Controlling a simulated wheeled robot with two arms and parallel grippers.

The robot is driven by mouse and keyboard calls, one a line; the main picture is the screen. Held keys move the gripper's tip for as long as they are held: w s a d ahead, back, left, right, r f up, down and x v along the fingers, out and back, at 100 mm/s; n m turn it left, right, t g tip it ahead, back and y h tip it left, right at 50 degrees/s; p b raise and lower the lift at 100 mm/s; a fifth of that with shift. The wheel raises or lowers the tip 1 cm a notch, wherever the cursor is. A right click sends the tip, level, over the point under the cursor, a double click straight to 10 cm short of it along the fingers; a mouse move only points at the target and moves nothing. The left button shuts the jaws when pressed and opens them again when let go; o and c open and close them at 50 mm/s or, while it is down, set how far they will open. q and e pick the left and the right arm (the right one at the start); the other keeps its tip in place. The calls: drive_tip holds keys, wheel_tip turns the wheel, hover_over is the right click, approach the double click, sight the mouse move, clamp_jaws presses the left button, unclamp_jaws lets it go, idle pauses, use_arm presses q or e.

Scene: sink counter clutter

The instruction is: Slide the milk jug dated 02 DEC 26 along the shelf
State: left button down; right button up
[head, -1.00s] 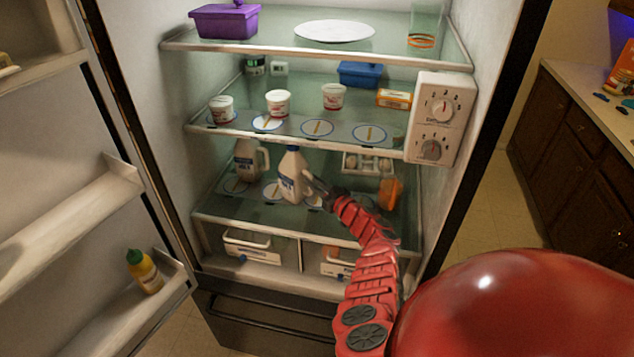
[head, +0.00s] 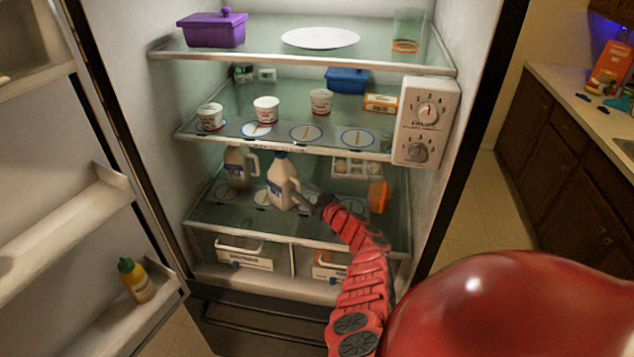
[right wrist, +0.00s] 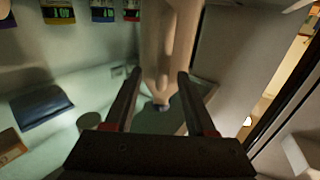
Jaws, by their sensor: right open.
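Two white milk jugs stand upright on the lower glass shelf (head: 225,212). The front jug (head: 280,182) has a blue cap and blue label and is nearest my gripper. The other jug (head: 236,166) stands to its left and further back. No date is legible on either. My right gripper (head: 305,198) is at the front jug's right side. In the right wrist view its two fingers are apart, with a pale jug (right wrist: 168,30) between and beyond the fingertips (right wrist: 159,72). I cannot tell whether they touch it. My left gripper is not in view.
Round blue-rimmed markers (head: 263,197) lie along the shelf front. An egg carton (head: 352,167) and an orange item (head: 378,196) are at the shelf's right. The control box (head: 427,120) hangs above right. The open door (head: 60,230) stands left.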

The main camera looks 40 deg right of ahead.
drive_tip(key=s+b, duration=0.2)
drive_tip(key=s, duration=1.5)
drive_tip(key=shift+d, duration=0.4)
drive_tip(key=shift+s, duration=0.1)
